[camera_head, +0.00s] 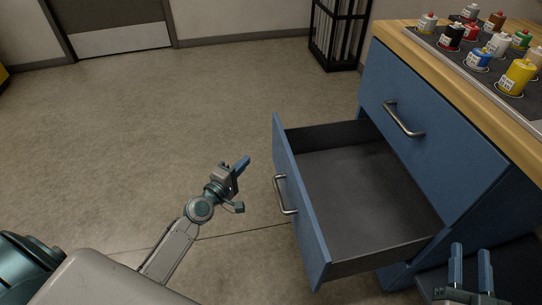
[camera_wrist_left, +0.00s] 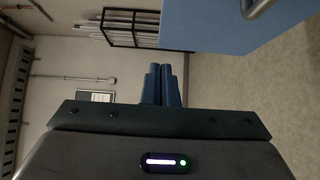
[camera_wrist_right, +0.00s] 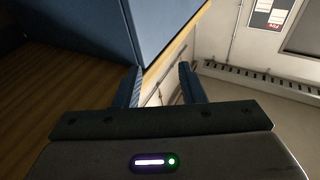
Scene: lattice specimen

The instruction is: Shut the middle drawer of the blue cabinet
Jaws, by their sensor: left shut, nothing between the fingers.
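The blue cabinet (camera_head: 435,130) stands at the right with its upper drawer shut. The drawer below it (camera_head: 365,200) is pulled far out and looks empty, with a grey inside. Its blue front (camera_head: 296,215) carries a metal handle (camera_head: 284,195), partly seen in the left wrist view (camera_wrist_left: 262,8). My left gripper (camera_head: 243,164) is shut and empty, left of the drawer front and apart from it; its closed fingers show in the left wrist view (camera_wrist_left: 162,85). My right gripper (camera_head: 470,262) is open and empty, at the lower right near the cabinet. The cabinet's lower part is mostly hidden.
The wooden top (camera_head: 455,75) bears a dark tray (camera_head: 440,42) with several small coloured bottles. A black rack (camera_head: 336,35) stands by the back wall. The floor (camera_head: 150,130) left of the drawer is clear.

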